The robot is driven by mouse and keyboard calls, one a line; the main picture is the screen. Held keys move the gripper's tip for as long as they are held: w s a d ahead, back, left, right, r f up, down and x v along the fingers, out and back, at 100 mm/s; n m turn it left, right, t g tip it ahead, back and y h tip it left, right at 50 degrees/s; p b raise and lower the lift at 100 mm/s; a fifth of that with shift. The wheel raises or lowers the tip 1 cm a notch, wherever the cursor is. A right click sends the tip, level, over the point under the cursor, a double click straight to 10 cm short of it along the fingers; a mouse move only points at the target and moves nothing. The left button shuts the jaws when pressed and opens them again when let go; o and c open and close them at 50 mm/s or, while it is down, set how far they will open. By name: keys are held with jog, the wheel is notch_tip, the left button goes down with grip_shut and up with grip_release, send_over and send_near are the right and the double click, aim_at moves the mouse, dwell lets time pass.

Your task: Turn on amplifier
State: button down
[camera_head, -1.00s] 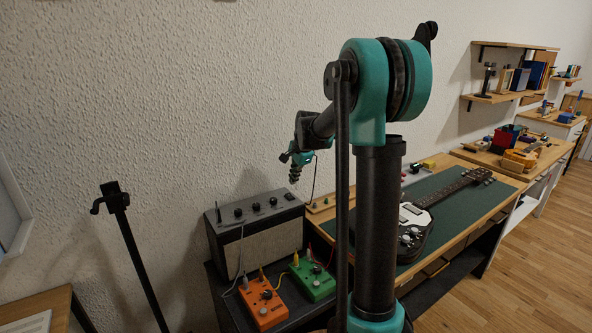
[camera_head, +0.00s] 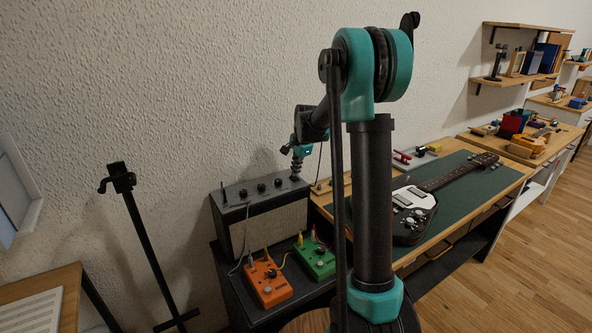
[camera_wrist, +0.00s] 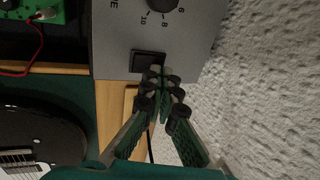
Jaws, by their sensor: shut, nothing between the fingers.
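The amplifier (camera_head: 268,231) is a dark box with a grey front and a row of knobs on its top panel, standing beside the wall on a dark bench. In the wrist view its grey panel (camera_wrist: 113,61) shows a round black knob with numbers and a black rectangular switch (camera_wrist: 147,63). My gripper (camera_wrist: 163,74) is shut and empty, its fingertips at the lower right edge of the switch. I cannot tell whether they touch it. In the head view my gripper (camera_head: 296,174) is at the right end of the amplifier's top, partly hard to make out.
An orange pedal (camera_head: 269,284) and a green pedal (camera_head: 316,262) with cables sit in front of the amplifier. An electric guitar (camera_head: 412,216) lies on a green mat (camera_head: 470,205) to the right. A black stand (camera_head: 148,243) is at left. The wall is close behind the amplifier.

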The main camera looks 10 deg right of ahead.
jog(key=shift+w+f, duration=0.1)
jog(key=shift+f, duration=0.05)
jog(key=shift+s, duration=0.2)
jog(key=shift+s+d, duration=0.3)
jog(key=shift+s, duration=0.3)
jog(key=v, duration=1.4)
jog(key=shift+s+d, duration=0.25)
jog(key=shift+s, duration=0.1)
jog(key=shift+a, duration=0.1)
jog(key=shift+w+a+r+t, duration=0.1)
jog(key=shift+a+r+t, duration=0.05)
jog(key=shift+a, duration=0.35)
jog(key=shift+w+a+r+t, duration=0.1)
jog(key=shift+a+t, duration=0.05)
jog(key=shift+a, duration=0.35)
